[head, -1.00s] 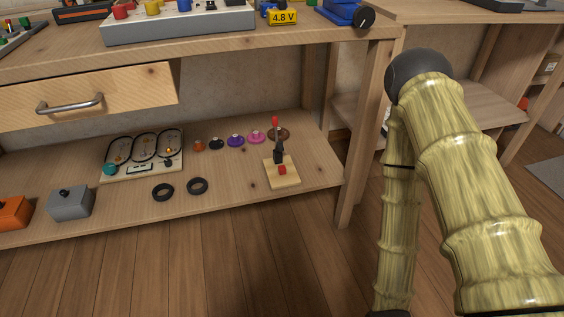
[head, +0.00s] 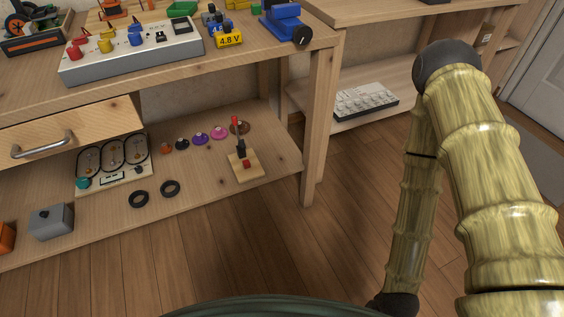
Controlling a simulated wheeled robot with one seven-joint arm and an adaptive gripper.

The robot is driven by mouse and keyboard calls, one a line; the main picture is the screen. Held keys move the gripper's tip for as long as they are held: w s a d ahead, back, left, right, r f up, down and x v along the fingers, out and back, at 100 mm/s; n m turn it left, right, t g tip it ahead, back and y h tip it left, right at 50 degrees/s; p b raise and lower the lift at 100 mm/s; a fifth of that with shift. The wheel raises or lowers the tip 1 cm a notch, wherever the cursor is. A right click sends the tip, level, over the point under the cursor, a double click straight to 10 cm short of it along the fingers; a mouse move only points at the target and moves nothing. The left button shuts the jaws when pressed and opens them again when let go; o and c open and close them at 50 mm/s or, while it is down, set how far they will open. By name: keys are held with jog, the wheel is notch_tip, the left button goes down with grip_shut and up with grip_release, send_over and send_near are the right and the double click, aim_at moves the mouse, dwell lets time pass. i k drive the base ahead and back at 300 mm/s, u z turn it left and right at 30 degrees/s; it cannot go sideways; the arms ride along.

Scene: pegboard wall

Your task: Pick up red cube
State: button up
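A small red block (head: 246,163), possibly the red cube, is on a wooden base (head: 244,174) on the lower shelf. A lever with a red handle (head: 236,121) stands upright on the same base. The block is too small for me to tell whether it is loose or part of the lever piece. My arm shows at the right with its elbow raised and its lower link pointing down. My gripper is outside the picture.
The lower shelf (head: 215,190) also holds two black rings (head: 170,188), several coloured discs (head: 200,138), a track board (head: 112,160) and a grey box (head: 51,222). The tabletop edge and a leg (head: 317,130) frame it. The floor (head: 290,240) in front is clear.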

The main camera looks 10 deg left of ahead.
aim_at(246, 164)
jog(key=z, duration=3.25)
jog(key=k, duration=2.3)
jog(key=u, duration=1.5)
jog(key=i, duration=1)
